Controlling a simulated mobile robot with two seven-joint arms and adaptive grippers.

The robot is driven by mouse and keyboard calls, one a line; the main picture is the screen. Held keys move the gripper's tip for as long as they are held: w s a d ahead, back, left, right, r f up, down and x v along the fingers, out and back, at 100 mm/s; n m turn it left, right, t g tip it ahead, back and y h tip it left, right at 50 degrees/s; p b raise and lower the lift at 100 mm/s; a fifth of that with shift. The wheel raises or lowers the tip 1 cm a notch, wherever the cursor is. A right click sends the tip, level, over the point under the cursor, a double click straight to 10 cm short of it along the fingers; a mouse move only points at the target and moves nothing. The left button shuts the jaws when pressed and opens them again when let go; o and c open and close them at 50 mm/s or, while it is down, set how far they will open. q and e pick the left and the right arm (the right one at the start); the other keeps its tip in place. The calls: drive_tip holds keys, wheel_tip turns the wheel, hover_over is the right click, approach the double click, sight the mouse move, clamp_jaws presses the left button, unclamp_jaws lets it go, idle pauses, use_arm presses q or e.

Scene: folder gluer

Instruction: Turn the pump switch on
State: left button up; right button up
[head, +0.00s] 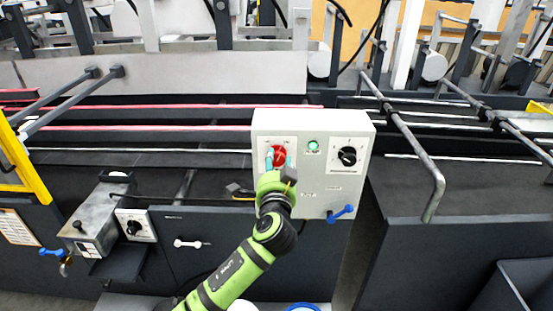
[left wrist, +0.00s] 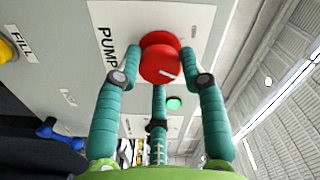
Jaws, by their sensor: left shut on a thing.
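The pump switch is a round red knob (head: 279,154) on the front of a light grey control box (head: 330,122). In the left wrist view the red knob (left wrist: 160,62) sits beside the printed word PUMP and has a short white mark near its lower right. My left gripper (head: 278,164) comes up from below with its teal fingers on either side of the knob. In the left wrist view the left gripper (left wrist: 150,58) is shut on the knob, with a third finger below it. My right gripper is not in view.
A green lamp (head: 313,146) and a black dial (head: 348,156) are right of the knob. A blue handle (head: 341,213) sticks out at the box's lower edge. A bent grey rod (head: 420,160) stands to the right. A yellow FILL button (left wrist: 8,50) shows in the left wrist view.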

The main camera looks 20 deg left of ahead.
use_arm(q)
drive_tip(key=shift+d+r+m+p, duration=0.15)
drive_tip(key=shift+r+m+p, duration=0.3)
drive_tip(key=shift+m, duration=0.55)
drive_tip(key=o, duration=1.1)
drive_tip(key=shift+o, duration=0.2)
drive_tip(key=shift+d+f, duration=0.2)
drive_tip(key=shift+f, duration=0.1)
drive_tip(key=shift+s, duration=0.2)
drive_tip(key=v, duration=1.1)
drive_tip(key=shift+s, duration=0.25)
